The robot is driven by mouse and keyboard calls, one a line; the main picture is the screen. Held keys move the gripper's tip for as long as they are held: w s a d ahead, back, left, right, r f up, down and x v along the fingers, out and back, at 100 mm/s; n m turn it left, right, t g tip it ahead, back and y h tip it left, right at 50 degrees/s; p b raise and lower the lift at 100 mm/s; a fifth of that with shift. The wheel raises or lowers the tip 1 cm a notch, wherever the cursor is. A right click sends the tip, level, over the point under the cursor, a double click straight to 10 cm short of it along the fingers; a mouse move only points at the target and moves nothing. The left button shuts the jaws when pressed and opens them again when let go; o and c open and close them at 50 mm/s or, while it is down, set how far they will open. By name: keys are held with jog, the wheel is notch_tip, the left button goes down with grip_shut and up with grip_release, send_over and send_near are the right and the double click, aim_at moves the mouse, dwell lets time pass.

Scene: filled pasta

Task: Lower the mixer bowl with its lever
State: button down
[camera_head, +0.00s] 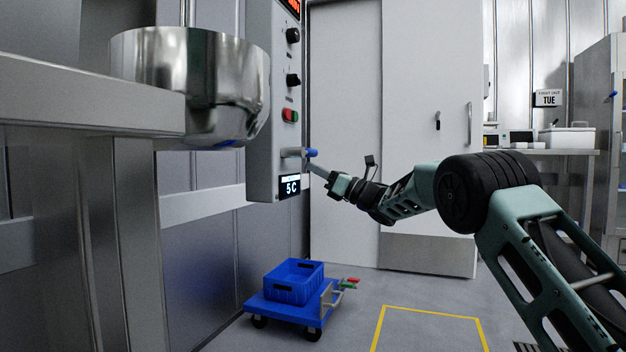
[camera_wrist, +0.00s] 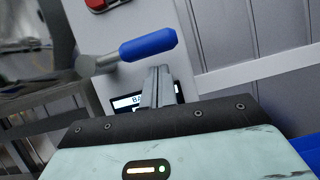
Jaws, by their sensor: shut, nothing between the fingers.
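The mixer bowl (camera_head: 190,75) is a shiny steel bowl at the upper left of the head view, beside the mixer's grey control column (camera_head: 262,110). The lever (camera_head: 293,152) sticks out from the column below the red and green switch and ends in a blue grip. The blue grip also shows in the wrist view (camera_wrist: 148,46). My gripper (camera_head: 310,165) is shut and empty, with its fingertips (camera_wrist: 157,72) just below the blue grip. I cannot tell whether they touch it. The lower part of the bowl's mounting is hidden.
A steel table edge (camera_head: 90,90) is at the left, in front of the bowl. A blue cart (camera_head: 290,308) with a blue crate (camera_head: 293,282) stands on the floor below the column. A yellow floor outline (camera_head: 430,312) surrounds clear floor. A white door (camera_head: 345,130) is behind.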

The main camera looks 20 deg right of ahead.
jog(key=s+d+f+p, duration=0.1)
jog(key=s+d+f, duration=0.4)
jog(key=d+f, duration=0.2)
dwell(0.4)
jog(key=shift+a, duration=0.1)
